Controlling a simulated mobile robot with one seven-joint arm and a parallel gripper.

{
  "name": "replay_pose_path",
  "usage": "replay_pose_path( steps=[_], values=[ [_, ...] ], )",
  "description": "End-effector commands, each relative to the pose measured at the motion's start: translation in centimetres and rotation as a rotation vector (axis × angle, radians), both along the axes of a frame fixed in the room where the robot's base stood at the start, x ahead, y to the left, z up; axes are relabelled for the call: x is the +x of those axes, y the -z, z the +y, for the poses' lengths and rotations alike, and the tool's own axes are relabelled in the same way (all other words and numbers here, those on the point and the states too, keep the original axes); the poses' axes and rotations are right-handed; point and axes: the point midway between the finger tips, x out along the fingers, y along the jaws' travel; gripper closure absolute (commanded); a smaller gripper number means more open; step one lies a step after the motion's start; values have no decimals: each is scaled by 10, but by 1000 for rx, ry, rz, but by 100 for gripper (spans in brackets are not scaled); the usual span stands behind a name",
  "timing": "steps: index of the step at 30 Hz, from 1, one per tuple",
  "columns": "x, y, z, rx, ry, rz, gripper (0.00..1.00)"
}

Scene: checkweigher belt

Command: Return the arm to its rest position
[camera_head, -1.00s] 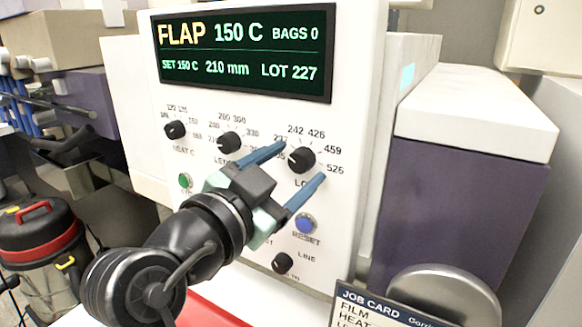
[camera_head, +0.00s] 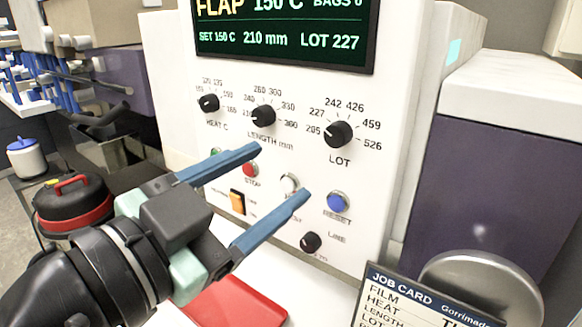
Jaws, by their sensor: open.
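My gripper (camera_head: 281,171) is in the lower middle of the head view, with its two blue fingers apart and nothing between them. It points toward the white control panel (camera_head: 385,225) and is clear of the knobs. My black arm comes in from the lower left. The panel's lot knob (camera_head: 338,134), length knob (camera_head: 263,116) and heat knob (camera_head: 209,103) are in plain view. The dark display (camera_head: 290,45) above them reads LOT 227 and 210 mm. My gripper covers part of the lower panel buttons.
A blue reset button (camera_head: 338,202), a red stop button (camera_head: 250,169) and an orange switch (camera_head: 238,202) are near the fingers. A red tray (camera_head: 235,305) lies below my gripper. A job card (camera_head: 400,300) stands at the lower right, before a round metal disc (camera_head: 485,285).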

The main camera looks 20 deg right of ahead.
Motion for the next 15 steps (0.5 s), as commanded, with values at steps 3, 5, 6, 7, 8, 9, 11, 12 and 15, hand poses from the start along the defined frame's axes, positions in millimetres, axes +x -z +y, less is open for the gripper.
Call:
replay_pose_path(
  steps=[3, 5, 6, 7, 8, 9, 11, 12, 15],
  values=[
    [-5, 0, 5, 2, 0, 0, 28],
    [-6, 0, 6, 2, 0, 0, 28],
    [-6, 0, 7, 1, 2, 0, 28],
    [-6, 0, 7, 1, 2, 0, 28],
    [-6, 0, 7, 1, 2, 0, 28],
    [-6, 0, 7, 1, 2, 0, 28],
    [-6, 0, 6, 1, 1, 0, 28],
    [-6, 0, 6, 1, 1, 0, 28],
    [-3, -5, 6, -6, -14, 1, 28]
  ],
)
